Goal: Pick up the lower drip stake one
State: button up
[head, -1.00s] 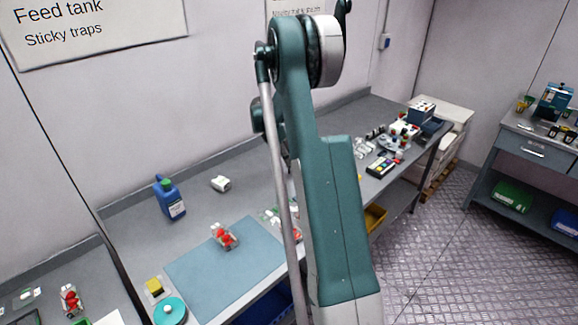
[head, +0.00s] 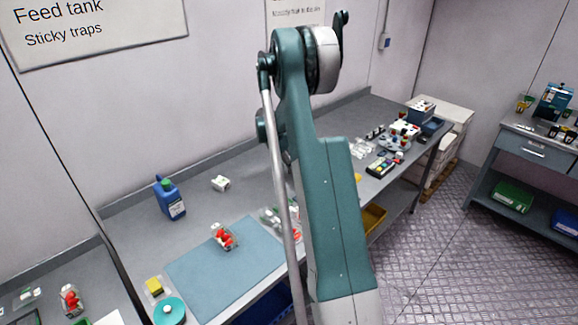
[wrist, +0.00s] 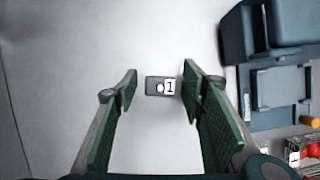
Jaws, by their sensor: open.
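A small dark grey block (wrist: 151,86) with a white dot and a white "1" label lies on a pale surface in the wrist view. It appears to be drip stake one; I cannot make out a stake shape. My gripper (wrist: 160,73) is open, its two green-padded fingers on either side of the block in the picture. I cannot tell how far the block is from the fingertips. In the head view my arm hides its own end, and I cannot pick out the block there.
In the wrist view, a dark blue-grey stand (wrist: 275,85) rises at right, with red and orange items below it. In the head view, the bench holds a blue mat (head: 205,277), a blue jug (head: 170,199) and small items along its far end (head: 385,165).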

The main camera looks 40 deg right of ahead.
jog(key=c, duration=0.8)
jog(key=shift+r, duration=0.15)
jog(key=shift+r, duration=4.85)
